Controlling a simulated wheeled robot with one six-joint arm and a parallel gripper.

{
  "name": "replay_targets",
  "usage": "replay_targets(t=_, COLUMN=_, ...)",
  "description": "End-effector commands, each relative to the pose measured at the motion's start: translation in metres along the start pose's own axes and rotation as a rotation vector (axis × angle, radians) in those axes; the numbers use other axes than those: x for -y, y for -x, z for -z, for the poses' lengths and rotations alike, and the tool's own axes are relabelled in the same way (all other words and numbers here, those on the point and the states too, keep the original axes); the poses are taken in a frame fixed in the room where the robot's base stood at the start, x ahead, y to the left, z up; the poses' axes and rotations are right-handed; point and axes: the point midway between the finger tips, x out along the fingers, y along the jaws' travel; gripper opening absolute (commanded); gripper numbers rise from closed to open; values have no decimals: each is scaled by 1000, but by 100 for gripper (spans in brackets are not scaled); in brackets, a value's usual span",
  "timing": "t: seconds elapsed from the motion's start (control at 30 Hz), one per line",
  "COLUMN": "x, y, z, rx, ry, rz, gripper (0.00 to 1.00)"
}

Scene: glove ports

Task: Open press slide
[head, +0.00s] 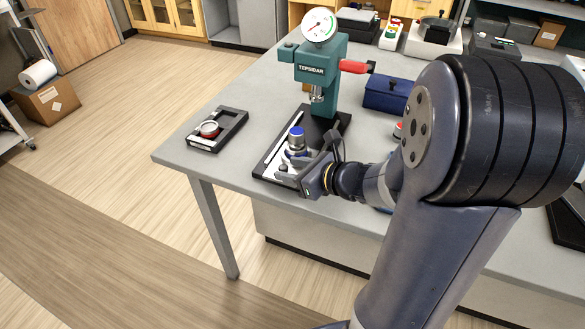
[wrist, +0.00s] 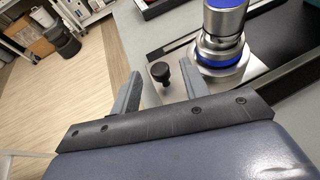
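A green press (head: 318,70) marked TEPSIDAN, with a round dial on top and a red handle, stands on a black base (head: 323,130) on the bench. At the front of the base is a metal slide plate (wrist: 252,78), carrying a blue-and-silver cylinder (head: 297,138) that stands upright, clear of the press column. A black knob (wrist: 160,74) stands on the plate beside the cylinder (wrist: 222,42). My gripper (wrist: 160,70) is open, its fingers on either side of the knob in the wrist view. Whether they touch it I cannot tell.
A blue box (head: 388,95) stands right of the press. The bench's front edge runs just below my gripper. Open floor lies left.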

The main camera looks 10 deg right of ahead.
Motion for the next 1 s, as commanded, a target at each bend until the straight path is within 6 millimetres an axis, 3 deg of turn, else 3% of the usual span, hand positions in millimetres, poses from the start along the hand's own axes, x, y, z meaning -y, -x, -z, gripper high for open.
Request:
replay_targets(t=0.37, x=1, y=12, z=0, rx=0, ry=-1, rz=4, gripper=43)
replay_targets(t=0.8, x=1, y=81, z=0, rx=0, ry=-1, rz=5, gripper=43)
replay_targets(t=1.0, x=1, y=100, z=0, rx=1, ry=0, rz=3, gripper=43)
